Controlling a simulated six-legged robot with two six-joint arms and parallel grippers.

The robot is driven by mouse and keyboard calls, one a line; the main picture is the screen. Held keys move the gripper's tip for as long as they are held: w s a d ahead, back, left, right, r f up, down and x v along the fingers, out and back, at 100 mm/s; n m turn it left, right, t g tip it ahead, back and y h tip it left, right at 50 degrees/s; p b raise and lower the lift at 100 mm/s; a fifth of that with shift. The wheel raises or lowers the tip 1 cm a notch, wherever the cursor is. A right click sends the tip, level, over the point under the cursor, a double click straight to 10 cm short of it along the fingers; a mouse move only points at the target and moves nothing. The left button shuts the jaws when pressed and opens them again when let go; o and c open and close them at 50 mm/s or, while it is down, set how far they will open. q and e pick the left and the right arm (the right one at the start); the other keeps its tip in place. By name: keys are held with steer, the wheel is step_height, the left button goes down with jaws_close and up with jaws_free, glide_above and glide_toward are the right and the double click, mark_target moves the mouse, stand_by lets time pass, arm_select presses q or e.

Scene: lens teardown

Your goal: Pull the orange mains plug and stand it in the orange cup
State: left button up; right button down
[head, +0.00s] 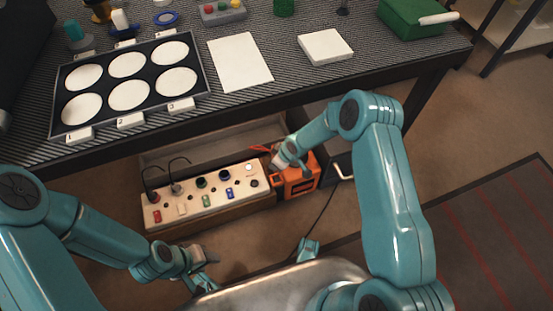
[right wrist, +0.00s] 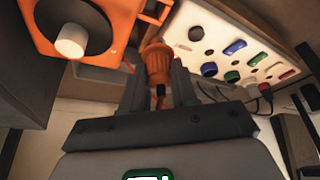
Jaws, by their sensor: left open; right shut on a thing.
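The orange mains plug (right wrist: 157,62) is in the right wrist view, upright between the two dark fingers of my right gripper (right wrist: 158,75), which is shut on it. A dark cord end shows below the plug. Whether its far end is in a socket is hidden. In the head view my right arm reaches down beside an orange box (head: 299,182), and the plug is hard to make out there. My left gripper (head: 204,281) is open and empty, low in front of the pale socket panel (head: 216,193). I cannot make out the orange cup for certain.
The panel carries several coloured switches and knobs, with two dark leads at its left. Above is the workbench (head: 300,82) with a lens tray (head: 58,98), a white sheet (head: 240,62), a white block (head: 326,46) and a green box (head: 410,18). A dark cable runs over the floor.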

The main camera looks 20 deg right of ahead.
steer(key=shift+f+b, duration=2.05)
steer(key=shift+f, duration=0.9)
steer(key=shift+d+f+b, duration=0.1)
steer(key=shift+f+b, duration=1.45)
steer(key=shift+b, duration=0.05)
steer(key=c, duration=0.8)
jaws_free()
steer(key=shift+d, duration=0.1)
